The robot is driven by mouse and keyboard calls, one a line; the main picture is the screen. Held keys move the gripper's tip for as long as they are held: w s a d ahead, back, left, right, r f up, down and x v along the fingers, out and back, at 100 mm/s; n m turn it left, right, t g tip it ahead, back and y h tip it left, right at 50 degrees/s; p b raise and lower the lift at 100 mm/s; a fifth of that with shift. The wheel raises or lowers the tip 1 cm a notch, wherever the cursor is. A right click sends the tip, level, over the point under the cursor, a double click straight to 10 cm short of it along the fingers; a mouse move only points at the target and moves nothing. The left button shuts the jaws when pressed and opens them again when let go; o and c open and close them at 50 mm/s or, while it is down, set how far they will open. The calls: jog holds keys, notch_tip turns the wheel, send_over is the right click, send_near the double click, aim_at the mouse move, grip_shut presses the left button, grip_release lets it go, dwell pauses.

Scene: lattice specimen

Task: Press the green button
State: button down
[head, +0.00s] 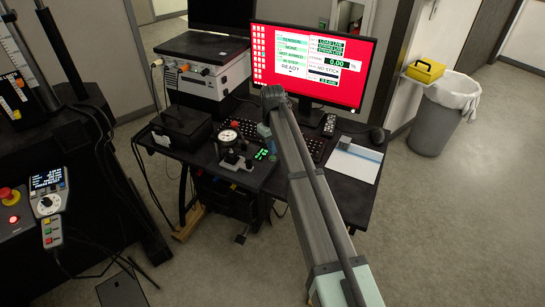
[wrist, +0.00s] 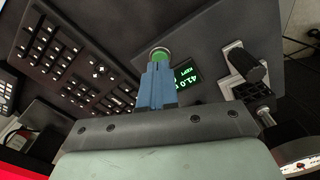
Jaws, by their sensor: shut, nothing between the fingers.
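The green button (wrist: 160,54) is a round, domed button with a pale rim on a dark panel, at the top middle of the wrist view. My gripper (wrist: 157,68) has blue fingers closed together with nothing between them. The fingertips point at the button and cover its lower edge in the wrist view; I cannot tell whether they touch it.
A keyboard (wrist: 68,65) lies left of the button. A black knob (wrist: 246,65) on a metal fixture stands to the right. In the head view, a dial gauge (head: 229,138) stands left of my gripper, and a red-screened monitor (head: 312,62) stands behind.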

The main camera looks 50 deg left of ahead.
jog(key=shift+f, duration=1.15)
jog(key=shift+r, duration=2.2)
